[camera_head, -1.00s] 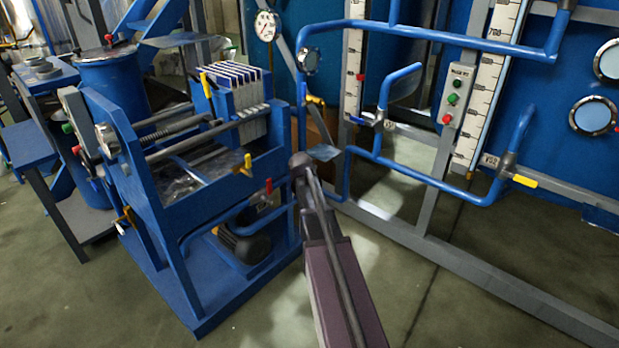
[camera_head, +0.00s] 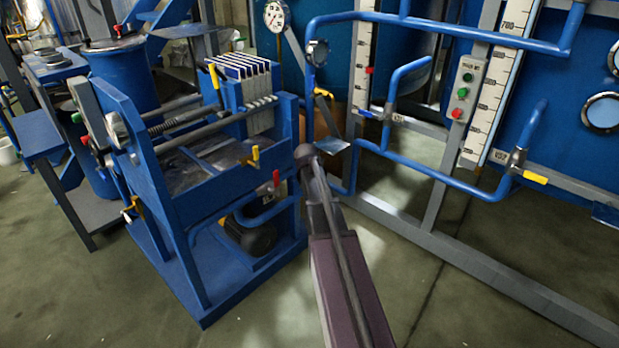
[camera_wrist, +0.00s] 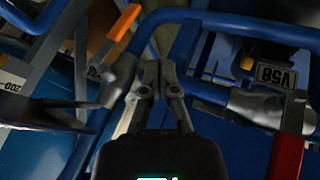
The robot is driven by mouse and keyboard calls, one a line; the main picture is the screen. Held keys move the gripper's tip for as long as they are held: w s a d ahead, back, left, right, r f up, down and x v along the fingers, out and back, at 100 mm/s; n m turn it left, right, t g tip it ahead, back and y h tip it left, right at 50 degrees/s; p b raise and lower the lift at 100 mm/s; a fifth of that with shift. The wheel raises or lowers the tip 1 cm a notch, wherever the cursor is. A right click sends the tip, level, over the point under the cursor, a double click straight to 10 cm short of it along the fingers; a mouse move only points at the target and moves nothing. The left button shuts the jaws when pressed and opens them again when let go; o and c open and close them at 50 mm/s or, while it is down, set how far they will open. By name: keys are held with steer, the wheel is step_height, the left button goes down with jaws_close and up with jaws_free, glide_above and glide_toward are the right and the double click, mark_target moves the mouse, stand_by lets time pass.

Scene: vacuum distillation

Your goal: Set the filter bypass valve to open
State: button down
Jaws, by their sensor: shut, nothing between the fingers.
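My gripper (camera_wrist: 158,75) is shut and empty in the middle of the wrist view, its fingertips beside blue piping. A red valve handle (camera_wrist: 287,150) is at the right there, near a tag reading V58 (camera_wrist: 277,76). An orange-yellow handle (camera_wrist: 124,22) is at the upper left. In the head view, a red handle (camera_head: 276,178) and a yellow handle (camera_head: 254,155) are on the filter press side, and another yellow handle (camera_head: 323,92) is on the pipe behind. I cannot tell which is the filter bypass valve. My arm hides part of the piping, and the fingers do not show in the head view.
The blue filter press frame (camera_head: 187,240) stands left of my arm. A blue pipe rack with a button box (camera_head: 462,88) and a yellow-handled valve (camera_head: 535,177) is at the right. Open floor (camera_head: 430,290) lies at the lower right.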

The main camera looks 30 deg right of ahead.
steer(key=w+d+f+b, duration=0.5)
steer(key=d+f+b, duration=0.1)
steer(key=f, duration=0.1)
steer(key=shift+d+f+b, duration=0.15)
steer(key=shift+d+b, duration=0.15)
steer(key=shift+b, duration=0.1)
stand_by(0.3)
steer(key=shift+w+d+f, duration=0.1)
steer(key=shift+w+d, duration=0.15)
steer(key=shift+d, duration=0.35)
steer(key=shift+a, duration=0.1)
